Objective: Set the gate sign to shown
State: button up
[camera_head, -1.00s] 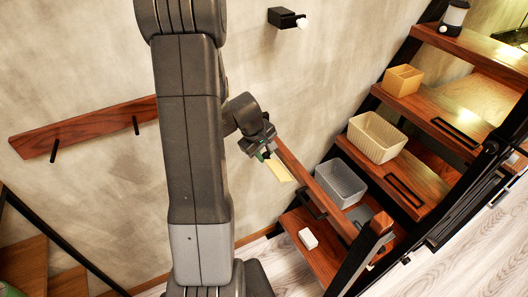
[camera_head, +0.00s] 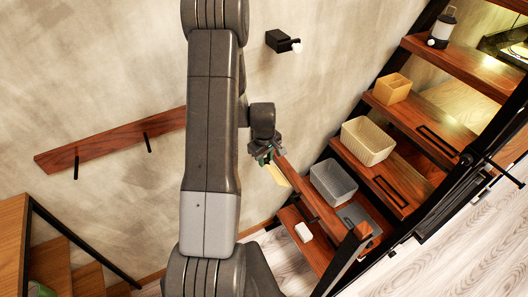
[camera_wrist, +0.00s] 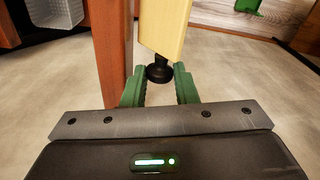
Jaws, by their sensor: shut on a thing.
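The gate sign appears to be the pale yellow plate (camera_head: 277,175) beside the reddish wooden gate rail (camera_head: 312,195). In the wrist view the yellow plate (camera_wrist: 165,28) stands at the top middle, with a black knob (camera_wrist: 158,72) at its lower end. My gripper (camera_head: 265,157) is at the plate's upper left end in the head view. In the wrist view the green fingers of my gripper (camera_wrist: 160,88) are shut on the black knob. The wooden rail (camera_wrist: 108,50) runs just left of the plate. The sign's face and any lettering cannot be made out.
Open wooden stairs on the right carry a grey basket (camera_head: 333,181), a cream basket (camera_head: 367,141), a wooden box (camera_head: 392,88) and a lantern (camera_head: 442,28). A white block (camera_head: 303,232) lies on a low step. A wooden rail (camera_head: 110,140) and a black fixture (camera_head: 281,41) are on the wall.

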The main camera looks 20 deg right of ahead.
jog(key=shift+d+r+y, duration=0.1)
jog(key=shift+d+y, duration=0.15)
jog(key=shift+y, duration=0.45)
jog(key=o, duration=0.7)
jog(key=shift+r, duration=0.15)
